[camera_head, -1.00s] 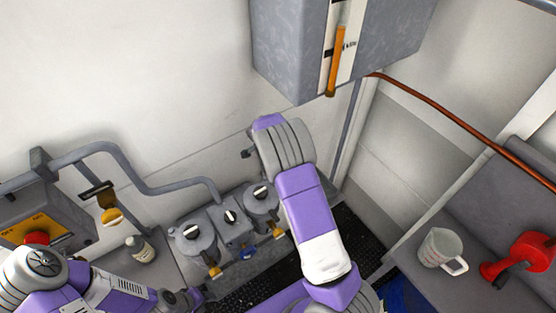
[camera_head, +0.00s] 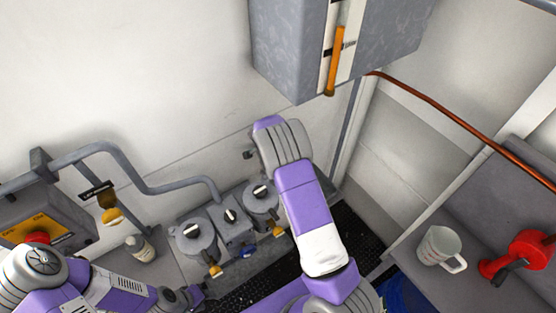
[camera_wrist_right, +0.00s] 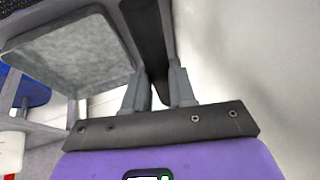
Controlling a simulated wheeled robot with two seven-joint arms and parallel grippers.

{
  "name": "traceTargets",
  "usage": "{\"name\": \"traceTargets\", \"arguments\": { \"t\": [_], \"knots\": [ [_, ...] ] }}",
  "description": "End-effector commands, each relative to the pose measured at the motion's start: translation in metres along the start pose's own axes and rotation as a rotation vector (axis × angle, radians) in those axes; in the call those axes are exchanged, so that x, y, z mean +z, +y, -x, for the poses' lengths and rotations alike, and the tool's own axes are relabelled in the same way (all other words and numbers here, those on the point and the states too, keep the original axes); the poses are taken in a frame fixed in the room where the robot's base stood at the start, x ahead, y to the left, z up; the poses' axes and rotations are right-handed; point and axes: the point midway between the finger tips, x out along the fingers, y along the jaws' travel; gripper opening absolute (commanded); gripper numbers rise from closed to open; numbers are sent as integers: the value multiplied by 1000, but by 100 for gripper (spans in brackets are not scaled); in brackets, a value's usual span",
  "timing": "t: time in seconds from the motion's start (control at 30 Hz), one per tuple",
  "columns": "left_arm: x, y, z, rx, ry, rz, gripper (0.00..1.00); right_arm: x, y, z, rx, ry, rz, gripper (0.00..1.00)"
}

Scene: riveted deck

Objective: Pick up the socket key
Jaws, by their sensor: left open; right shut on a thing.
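In the right wrist view a long dark bar (camera_wrist_right: 149,38), which looks like the socket key, stands between the fingers of my right gripper (camera_wrist_right: 160,85). The gripper is shut on it, and the bar runs away from the fingers toward the top edge. Its far end is out of frame. In the head view my right arm reaches up through the middle and hides its own gripper and the bar. My left gripper (camera_head: 190,298) is low at the left, open and empty, over the dark floor edge.
Grey valve units (camera_head: 230,218) stand along the wall. A control box (camera_head: 40,215) with a red button and a small bottle (camera_head: 140,248) are at the left. A cabinet (camera_head: 290,45) hangs above. A mug (camera_head: 438,246) and a red tool (camera_head: 520,255) rest at the right.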

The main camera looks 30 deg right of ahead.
Motion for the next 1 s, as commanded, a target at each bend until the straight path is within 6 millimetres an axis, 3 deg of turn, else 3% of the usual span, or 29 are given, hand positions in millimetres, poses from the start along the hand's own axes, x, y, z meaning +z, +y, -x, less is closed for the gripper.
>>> {"name": "traceTargets", "arguments": {
  "t": [0.27,0.7,1.0],
  "knots": [
    [0,0,-1,0,0,0,43,-5,-4,12,-4,1,-2,0],
    [0,-2,-6,0,0,0,43,-34,-19,83,-4,0,-1,0],
    [0,-2,-6,0,0,0,43,-38,-20,92,-2,0,0,0]
  ]
}}
